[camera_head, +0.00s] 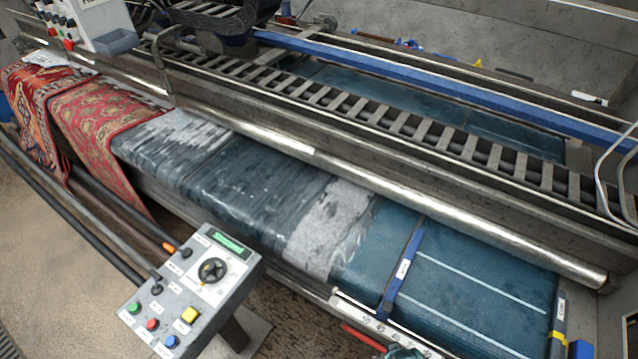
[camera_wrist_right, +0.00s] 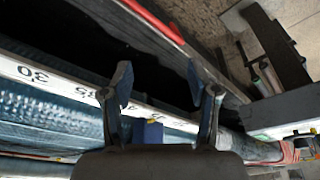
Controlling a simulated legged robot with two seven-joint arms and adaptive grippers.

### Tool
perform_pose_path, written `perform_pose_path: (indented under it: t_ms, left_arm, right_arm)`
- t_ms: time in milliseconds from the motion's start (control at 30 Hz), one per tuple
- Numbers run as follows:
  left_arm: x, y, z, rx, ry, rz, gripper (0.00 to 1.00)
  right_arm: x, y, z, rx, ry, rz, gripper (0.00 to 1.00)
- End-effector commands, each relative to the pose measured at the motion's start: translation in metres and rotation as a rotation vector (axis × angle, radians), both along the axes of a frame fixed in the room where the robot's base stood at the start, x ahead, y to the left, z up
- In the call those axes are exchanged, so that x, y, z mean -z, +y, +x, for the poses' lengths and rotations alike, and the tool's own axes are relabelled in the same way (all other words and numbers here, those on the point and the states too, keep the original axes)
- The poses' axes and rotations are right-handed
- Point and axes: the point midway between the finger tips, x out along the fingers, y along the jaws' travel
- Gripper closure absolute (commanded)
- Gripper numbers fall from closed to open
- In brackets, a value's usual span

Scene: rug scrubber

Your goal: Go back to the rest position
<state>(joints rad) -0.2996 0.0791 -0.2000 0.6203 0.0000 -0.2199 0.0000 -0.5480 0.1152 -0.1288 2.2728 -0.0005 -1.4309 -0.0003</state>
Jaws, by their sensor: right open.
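My right gripper (camera_wrist_right: 158,84) shows in the right wrist view with its two dark fingers spread wide apart. It is open, with nothing held between the fingers. Its fingers reach across a white measuring strip (camera_wrist_right: 62,87) with black numbers and over a dark gap. A small blue block (camera_wrist_right: 147,131) shows between the finger bases, and I cannot tell whether it touches them. I cannot make out the right gripper in the head view. My left gripper is in neither view.
The scrubber's teal belt (camera_head: 480,290) carries a blue clamp bar (camera_head: 402,268). Wet wrapped rugs (camera_head: 250,185) and red patterned rugs (camera_head: 100,120) lie leftward. A grey control box (camera_head: 185,312) with coloured buttons stands in front. A long metal roller (camera_head: 420,205) crosses behind the belt.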

Motion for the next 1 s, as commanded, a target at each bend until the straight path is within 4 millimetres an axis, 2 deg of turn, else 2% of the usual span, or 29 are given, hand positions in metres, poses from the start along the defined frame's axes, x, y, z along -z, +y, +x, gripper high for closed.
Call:
perform_pose_path:
  t_ms: [33, 167, 267, 367, 400, 500, 600, 700, 800, 900, 1000]
  left_arm:
    - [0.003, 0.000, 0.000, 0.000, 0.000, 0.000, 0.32]
    - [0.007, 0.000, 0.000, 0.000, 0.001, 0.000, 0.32]
    - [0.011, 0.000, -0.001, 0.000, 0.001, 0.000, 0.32]
    - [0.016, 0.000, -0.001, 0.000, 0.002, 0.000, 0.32]
    - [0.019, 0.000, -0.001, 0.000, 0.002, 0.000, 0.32]
    - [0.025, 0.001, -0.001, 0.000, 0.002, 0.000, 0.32]
    - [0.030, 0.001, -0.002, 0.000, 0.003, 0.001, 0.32]
    - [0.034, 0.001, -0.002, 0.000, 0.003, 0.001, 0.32]
    - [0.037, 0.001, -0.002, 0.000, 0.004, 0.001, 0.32]
    - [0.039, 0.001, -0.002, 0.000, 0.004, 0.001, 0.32]
    - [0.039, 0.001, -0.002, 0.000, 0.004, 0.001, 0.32]
  right_arm:
    - [0.020, 0.000, 0.001, -0.001, 0.011, 0.000, 0.40]
    - [0.074, 0.001, 0.001, -0.004, 0.032, -0.002, 0.40]
    - [0.126, 0.001, -0.004, -0.007, 0.051, -0.003, 0.40]
    - [0.190, 0.000, -0.020, -0.012, 0.078, -0.005, 0.40]
    - [0.217, -0.002, -0.030, -0.014, 0.090, -0.007, 0.40]
    - [0.279, -0.007, -0.062, -0.020, 0.119, -0.010, 0.40]
    - [0.331, -0.013, -0.102, -0.027, 0.145, -0.014, 0.40]
    - [0.366, -0.020, -0.142, -0.031, 0.167, -0.017, 0.40]
    - [0.387, -0.027, -0.176, -0.035, 0.183, -0.019, 0.40]
    - [0.397, -0.031, -0.196, -0.038, 0.190, -0.021, 0.40]
    - [0.401, -0.033, -0.206, -0.040, 0.194, -0.022, 0.40]
